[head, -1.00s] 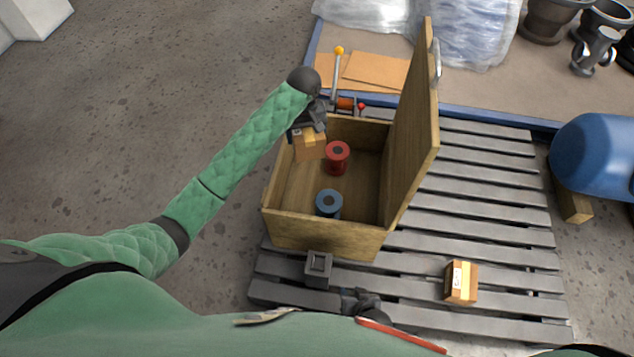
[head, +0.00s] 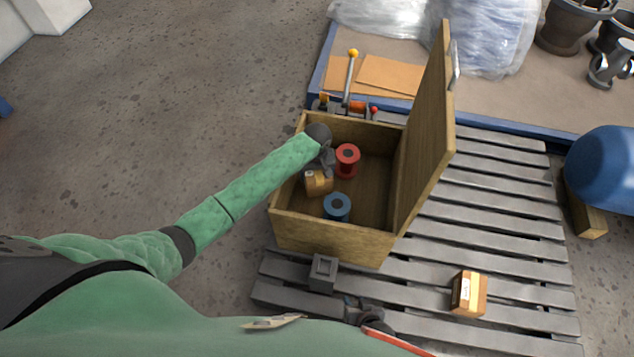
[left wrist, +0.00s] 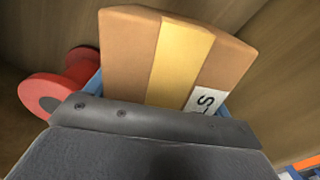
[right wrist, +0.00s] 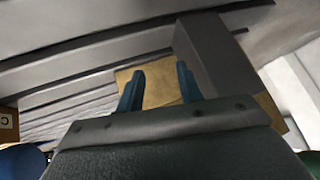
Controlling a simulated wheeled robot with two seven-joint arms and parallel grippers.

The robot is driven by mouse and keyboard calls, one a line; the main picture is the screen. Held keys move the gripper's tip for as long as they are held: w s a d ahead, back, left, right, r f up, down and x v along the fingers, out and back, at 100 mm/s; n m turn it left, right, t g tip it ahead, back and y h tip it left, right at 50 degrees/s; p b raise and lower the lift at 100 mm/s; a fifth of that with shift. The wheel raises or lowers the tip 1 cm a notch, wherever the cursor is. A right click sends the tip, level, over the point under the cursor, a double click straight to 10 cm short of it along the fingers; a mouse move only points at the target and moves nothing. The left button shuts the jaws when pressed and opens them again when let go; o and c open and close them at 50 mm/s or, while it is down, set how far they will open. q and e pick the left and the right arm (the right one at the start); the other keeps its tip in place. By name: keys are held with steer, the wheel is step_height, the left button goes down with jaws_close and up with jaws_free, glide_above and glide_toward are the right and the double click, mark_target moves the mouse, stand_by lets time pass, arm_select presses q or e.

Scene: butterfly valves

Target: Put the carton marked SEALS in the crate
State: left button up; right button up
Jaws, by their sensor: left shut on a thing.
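A brown carton (head: 317,183) with a yellow tape band is inside the wooden crate (head: 325,240), near its left wall. My left gripper (head: 320,171) is shut on it. In the left wrist view the carton (left wrist: 175,58) shows tape and a white label, partly hidden, with letters ending in S. I cannot tell whether it touches the crate floor. The crate's lid (head: 430,130) stands open on the right. My right gripper (head: 355,308) is low in front of the crate; in the right wrist view its fingers (right wrist: 158,88) are apart and empty.
A red spool (head: 347,158) and a blue spool (head: 337,206) stand in the crate. A grey square block (head: 323,271) sits before it. Another carton (head: 468,292) lies on the slatted pallet (head: 510,215). A yellow-knobbed lever (head: 352,70) rises behind the crate.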

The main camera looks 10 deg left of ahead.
arm_select(q)
steer(key=shift+f, duration=1.15)
step_height(320, 180, down, 3)
steer(key=shift+r+b, duration=0.1)
steer(key=shift+b, duration=0.2)
steer(key=o, duration=1.3)
steer(key=shift+f, duration=0.25)
steer(key=shift+r, duration=0.3)
step_height(320, 180, up, 6)
steer(key=shift+f+p, duration=0.15)
steer(key=shift+p, duration=0.3)
step_height(320, 180, up, 6)
steer(key=shift+f+p, duration=0.2)
steer(key=shift+p, duration=0.1)
steer(key=shift+r, duration=0.2)
arm_select(e)
steer(key=shift+w+r, duration=0.7)
steer(key=shift+w, duration=0.05)
